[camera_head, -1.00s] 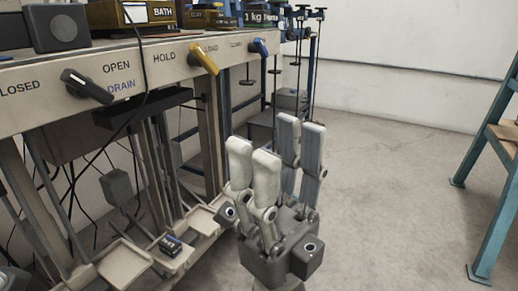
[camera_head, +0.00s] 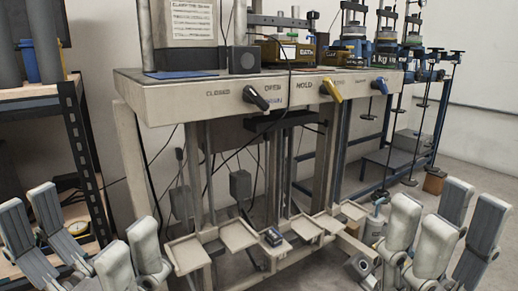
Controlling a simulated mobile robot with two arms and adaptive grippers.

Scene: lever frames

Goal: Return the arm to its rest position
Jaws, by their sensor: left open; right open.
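My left gripper (camera_head: 92,240) is at the lower left of the head view, with its fingers spread and nothing between them. My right gripper (camera_head: 436,232) is at the lower right, also open and empty. Both are in front of the lever frame (camera_head: 160,108) and apart from its levers. The wrists of both arms are partly cut off by the lower picture edge.
Several small trays (camera_head: 238,236) stick out low on the frame, between my grippers. A dark shelf rack (camera_head: 80,150) stands at the left, behind my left gripper. A blue-framed bench (camera_head: 400,165) stands behind my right gripper. Bare floor shows at the right.

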